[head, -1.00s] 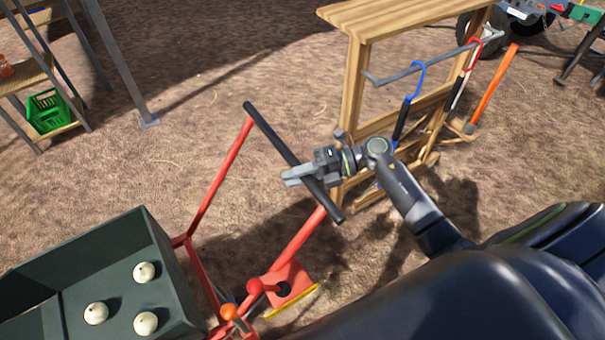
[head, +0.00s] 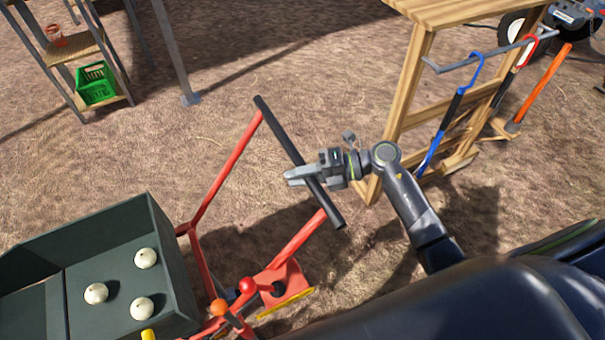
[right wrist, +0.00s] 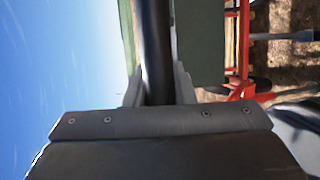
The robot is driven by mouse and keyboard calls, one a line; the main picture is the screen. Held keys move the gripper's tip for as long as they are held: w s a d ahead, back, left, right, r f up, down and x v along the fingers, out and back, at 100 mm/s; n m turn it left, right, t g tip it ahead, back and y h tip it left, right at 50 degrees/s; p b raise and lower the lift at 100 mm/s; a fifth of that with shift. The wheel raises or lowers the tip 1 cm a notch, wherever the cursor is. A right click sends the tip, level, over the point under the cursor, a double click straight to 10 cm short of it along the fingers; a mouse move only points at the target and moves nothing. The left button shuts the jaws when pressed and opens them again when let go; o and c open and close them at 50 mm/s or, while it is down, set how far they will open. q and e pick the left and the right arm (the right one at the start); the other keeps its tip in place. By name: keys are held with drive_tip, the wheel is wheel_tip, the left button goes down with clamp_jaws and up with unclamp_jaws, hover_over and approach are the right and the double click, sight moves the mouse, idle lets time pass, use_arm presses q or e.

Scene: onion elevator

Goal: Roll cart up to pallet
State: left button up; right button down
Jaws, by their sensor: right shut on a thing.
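The cart has a red frame (head: 207,205) with a black handle bar (head: 279,137) and a dark green box (head: 110,246). Several white onions lie in the box, one of them here (head: 146,258). My right gripper (head: 303,176) is shut on the black handle bar, near its lower half. In the right wrist view the bar (right wrist: 155,50) runs between the two fingers (right wrist: 157,90). The box wall and red frame show beyond it there. My left gripper is not in view. I see no pallet in these frames.
A wooden rack (head: 403,95) with hanging tools stands right of the handle, close to my right arm. A shelf with a green crate (head: 96,84) and a grey post (head: 173,55) stand at the upper left. Bare ground lies between them.

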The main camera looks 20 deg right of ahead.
drive_tip(key=shift+s+f, duration=0.1)
drive_tip(key=shift+f, duration=0.05)
drive_tip(key=c, duration=1.5)
unclamp_jaws()
drive_tip(key=shift+a, duration=0.15)
drive_tip(key=shift+o, duration=1.3)
drive_tip(key=shift+a, duration=0.1)
drive_tip(key=shift+o, duration=0.2)
drive_tip(key=shift+d, duration=0.5)
drive_tip(key=b+v, duration=0.4)
drive_tip(key=v, duration=1.2)
drive_tip(key=shift+d, duration=0.15)
